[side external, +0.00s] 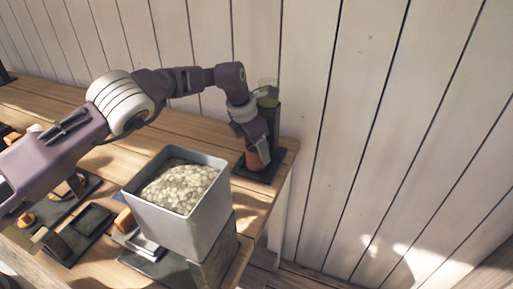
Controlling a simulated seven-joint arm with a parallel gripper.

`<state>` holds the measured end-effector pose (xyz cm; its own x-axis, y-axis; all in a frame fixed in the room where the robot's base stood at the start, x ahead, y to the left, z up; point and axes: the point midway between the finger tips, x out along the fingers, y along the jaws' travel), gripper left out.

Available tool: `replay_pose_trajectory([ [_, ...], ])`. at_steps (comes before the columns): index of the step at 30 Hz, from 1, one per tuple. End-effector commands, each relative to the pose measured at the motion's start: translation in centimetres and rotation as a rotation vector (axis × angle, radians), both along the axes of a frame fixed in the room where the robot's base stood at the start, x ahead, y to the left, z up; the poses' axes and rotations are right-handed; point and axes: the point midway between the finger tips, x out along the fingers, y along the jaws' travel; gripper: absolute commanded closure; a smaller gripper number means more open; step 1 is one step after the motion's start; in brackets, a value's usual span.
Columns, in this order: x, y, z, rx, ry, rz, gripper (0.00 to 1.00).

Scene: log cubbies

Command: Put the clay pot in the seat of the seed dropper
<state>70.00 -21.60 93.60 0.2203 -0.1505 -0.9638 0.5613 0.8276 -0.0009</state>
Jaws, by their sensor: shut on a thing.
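The clay pot (253,160) is an orange-brown pot at the far right end of the bench. My gripper (258,146) is shut on it from above, and the fingers hide part of it. The seed dropper (272,118) is a dark green upright column with a clear top and a dark flat base. The pot is low in front of the column, over the base. I cannot tell whether the pot touches the base or sits in the seat.
A large grey bin (181,222) full of pale pebbles stands on a block at the front. Dark trays (72,232) with small orange and wooden pieces lie at left. The bench's right edge (284,172) is close to the dropper. A white plank wall stands behind.

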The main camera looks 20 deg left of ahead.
Motion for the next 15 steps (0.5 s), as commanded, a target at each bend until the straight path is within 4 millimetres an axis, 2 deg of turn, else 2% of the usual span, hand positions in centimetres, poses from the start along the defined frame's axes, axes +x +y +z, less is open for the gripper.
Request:
replay_pose_trajectory([
  [6,0.02,0.06,-0.22,0.000,-0.001,0.000,0.99],
  [7,0.02,0.07,-0.27,0.001,-0.001,0.000,0.36],
  [10,0.03,0.08,-0.23,0.001,-0.001,0.000,0.18],
  [15,0.03,0.08,-0.22,0.001,-0.001,0.000,0.18],
])
